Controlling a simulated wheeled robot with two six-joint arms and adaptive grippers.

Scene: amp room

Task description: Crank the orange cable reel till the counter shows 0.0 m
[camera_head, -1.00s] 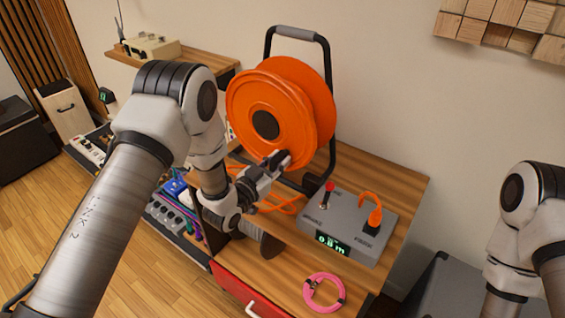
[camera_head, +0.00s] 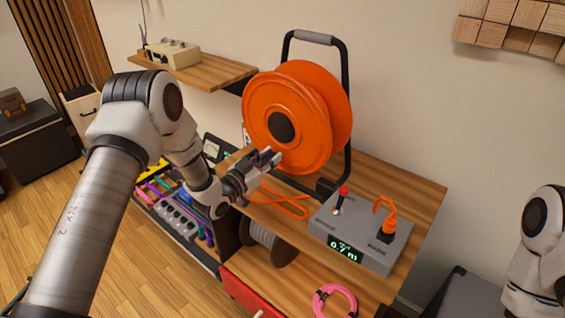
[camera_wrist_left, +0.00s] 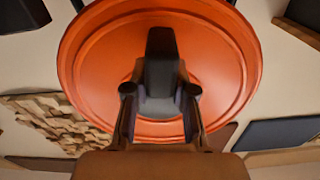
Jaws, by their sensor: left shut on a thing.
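The orange cable reel (camera_head: 300,112) stands upright in its black frame on the wooden bench top. My left gripper (camera_head: 268,158) is at the lower front face of the reel, shut on its dark crank handle, which the fingers mostly hide in the head view. In the left wrist view the crank handle (camera_wrist_left: 160,72) shows between the fingers, with the reel's orange disc (camera_wrist_left: 95,60) behind it. The grey counter box (camera_head: 362,232) has a green display (camera_head: 344,250) that appears to read 0.7 m. My right arm shows at the right edge, its gripper out of view.
Loose orange cable (camera_head: 285,205) lies on the bench beside the reel. The counter box carries a red-tipped lever (camera_head: 343,192) and an orange plug (camera_head: 387,225). A pink cable coil (camera_head: 335,302) lies at the front. A wooden shelf (camera_head: 205,75) is at the back left.

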